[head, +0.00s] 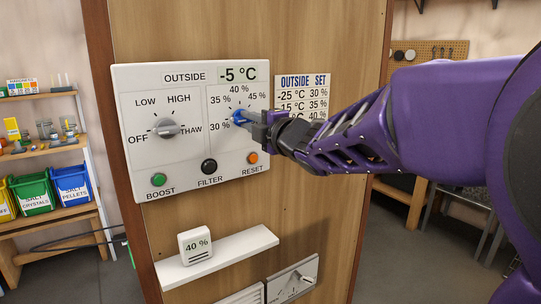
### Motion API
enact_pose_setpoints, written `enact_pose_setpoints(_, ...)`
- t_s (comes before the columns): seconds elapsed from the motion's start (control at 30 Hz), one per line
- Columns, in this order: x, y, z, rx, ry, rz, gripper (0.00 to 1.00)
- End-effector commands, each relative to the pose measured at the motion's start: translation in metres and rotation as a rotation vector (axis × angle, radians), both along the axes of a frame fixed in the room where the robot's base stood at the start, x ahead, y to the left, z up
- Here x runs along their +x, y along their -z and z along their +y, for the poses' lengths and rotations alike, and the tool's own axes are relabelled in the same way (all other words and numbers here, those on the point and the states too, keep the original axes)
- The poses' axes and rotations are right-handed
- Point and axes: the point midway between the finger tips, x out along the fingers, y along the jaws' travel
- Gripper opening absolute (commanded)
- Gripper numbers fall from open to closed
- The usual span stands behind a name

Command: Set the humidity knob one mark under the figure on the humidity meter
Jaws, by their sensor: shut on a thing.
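The blue humidity knob (239,117) is on the right half of the white control panel (190,80). Its visible marks read 30 %, 35 %, 40 % and 45 %. My gripper (248,120) comes from the right and is shut on the knob. It hides much of the knob and the dial's right side, so I cannot tell where the pointer stands. The humidity meter (195,246) is a small white block on the shelf below the panel. It reads 40 %.
The panel also has a grey OFF/LOW/HIGH/THAW knob (167,128), green BOOST (159,180), black FILTER (209,166) and orange RESET (252,158) buttons. Its display reads -5 °C (238,73). An OUTSIDE/SET chart (303,92) is partly behind my arm. The white shelf (235,250) juts out below.

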Motion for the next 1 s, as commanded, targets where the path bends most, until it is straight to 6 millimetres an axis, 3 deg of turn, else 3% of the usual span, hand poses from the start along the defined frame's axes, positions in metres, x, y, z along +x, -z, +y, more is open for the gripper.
enact_pose_setpoints(0.33, 0.0000, -0.0008, -0.0001, 0.013, 0.000, 0.008, 0.00)
enact_pose_setpoints(0.7, -0.0001, -0.0015, 0.0001, 0.298, 0.000, 0.198, 0.00)
enact_pose_setpoints(1.0, -0.0001, 0.0003, 0.0001, 0.336, 0.000, 0.221, 0.00)
